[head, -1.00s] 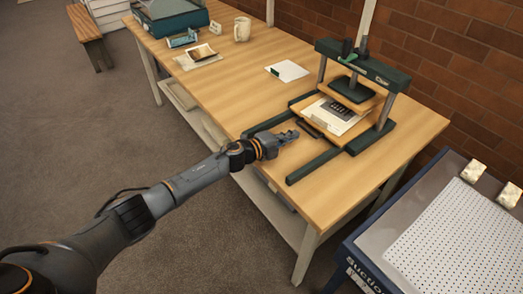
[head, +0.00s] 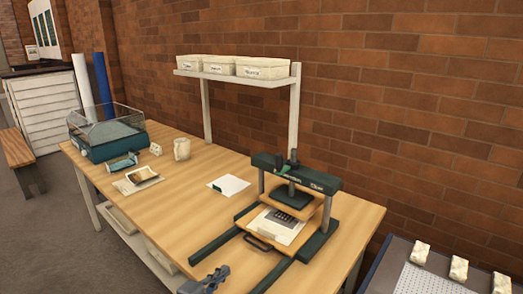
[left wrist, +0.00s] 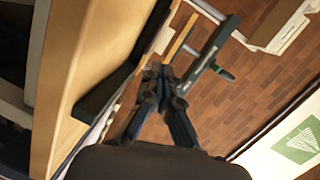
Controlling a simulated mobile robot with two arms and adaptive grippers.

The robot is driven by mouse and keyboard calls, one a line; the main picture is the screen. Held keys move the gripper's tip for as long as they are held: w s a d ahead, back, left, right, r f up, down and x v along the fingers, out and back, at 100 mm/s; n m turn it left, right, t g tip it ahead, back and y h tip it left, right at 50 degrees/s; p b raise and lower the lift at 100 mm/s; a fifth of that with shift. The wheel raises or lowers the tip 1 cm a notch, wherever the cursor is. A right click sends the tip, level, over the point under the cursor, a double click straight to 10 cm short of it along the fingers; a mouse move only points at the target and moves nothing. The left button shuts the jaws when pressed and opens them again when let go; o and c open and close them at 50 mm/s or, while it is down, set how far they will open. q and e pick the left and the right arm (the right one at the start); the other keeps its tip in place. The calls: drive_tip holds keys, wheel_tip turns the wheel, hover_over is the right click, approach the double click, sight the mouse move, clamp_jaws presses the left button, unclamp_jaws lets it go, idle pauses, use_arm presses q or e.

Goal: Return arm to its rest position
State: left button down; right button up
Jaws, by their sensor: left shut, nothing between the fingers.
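My left gripper (head: 204,280) shows at the bottom edge of the head view, near the front edge of the wooden table (head: 190,220). Its fingers are shut and empty. In the left wrist view the gripper (left wrist: 160,82) points past the press, with its fingertips together. The gripper looks apart from the press. My right gripper is out of view.
A shelf (head: 240,78) holds white archival boxes (head: 262,67) above the table's back. A perforated suction table (head: 440,280) stands at the lower right.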

use_arm(q)
drive_tip(key=s+a+f+n+g+y, duration=0.2)
drive_tip(key=s+a+n+g+y, duration=0.15)
drive_tip(key=s+n, duration=0.6)
drive_tip(key=s+a+f+n+g+y, duration=0.2)
drive_tip(key=s+f+n+g, duration=0.15)
drive_tip(key=s, duration=1.15)
drive_tip(key=s+a+f+n+g+y, duration=0.2)
drive_tip(key=s+n+g, duration=0.2)
drive_tip(key=s+n, duration=0.55)
wheel_tip(320, 180, down, 24)
drive_tip(key=s+m, duration=0.3)
drive_tip(key=s+a+f+g, duration=0.2)
drive_tip(key=s+a+f, duration=0.1)
drive_tip(key=s+f, duration=1.4)
drive_tip(key=shift+f, duration=0.5)
drive_tip(key=shift+m, duration=0.25)
